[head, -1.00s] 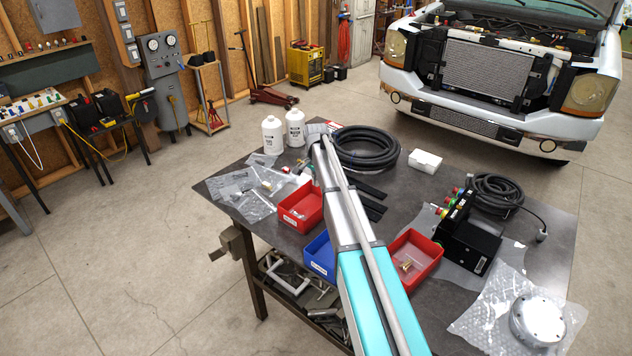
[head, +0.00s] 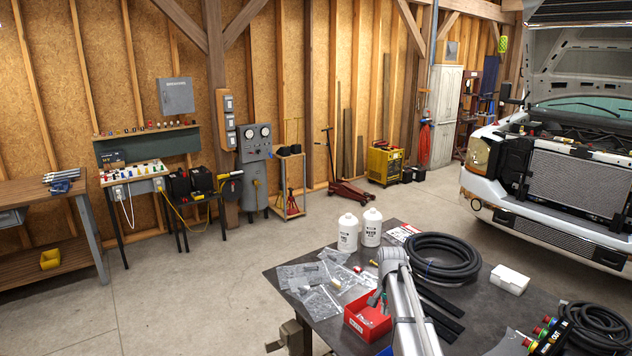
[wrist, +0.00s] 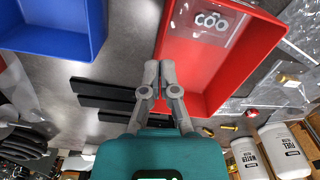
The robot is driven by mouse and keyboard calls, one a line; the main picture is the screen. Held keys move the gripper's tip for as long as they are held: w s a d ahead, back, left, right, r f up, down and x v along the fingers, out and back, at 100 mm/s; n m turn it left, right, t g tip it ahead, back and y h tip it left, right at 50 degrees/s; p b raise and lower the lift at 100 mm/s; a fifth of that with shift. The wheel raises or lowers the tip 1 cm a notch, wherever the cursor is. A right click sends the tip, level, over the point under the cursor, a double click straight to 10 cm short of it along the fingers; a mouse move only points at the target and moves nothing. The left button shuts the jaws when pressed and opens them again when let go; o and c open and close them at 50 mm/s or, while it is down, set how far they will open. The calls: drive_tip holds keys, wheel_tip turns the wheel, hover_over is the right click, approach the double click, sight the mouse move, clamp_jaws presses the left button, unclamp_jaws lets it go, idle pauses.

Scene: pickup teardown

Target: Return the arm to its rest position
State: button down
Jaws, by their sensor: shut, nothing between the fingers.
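My gripper (wrist: 159,78) is shut and empty in the wrist view. Its fingertips appear over the near edge of a red bin (wrist: 205,62), and I cannot tell how high above it they are. The gripper's fingers are not clear in the head view.
A blue bin (wrist: 50,28) stands beside the red one. Two white bottles (head: 359,230), a coiled black hose (head: 443,257) and a white box (head: 510,279) stand on the bench. A truck (head: 560,180) is at the right. The floor at the left (head: 190,290) is clear.

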drive_tip(key=s+a+n, duration=0.2)
drive_tip(key=s+n, duration=0.2)
drive_tip(key=s, duration=0.8)
drive_tip(key=s+a+n, duration=0.3)
drive_tip(key=s, duration=0.9)
drive_tip(key=shift+s+f+n+b, duration=0.25)
drive_tip(key=shift+f+n+b, duration=0.15)
drive_tip(key=shift+f+b, duration=0.05)
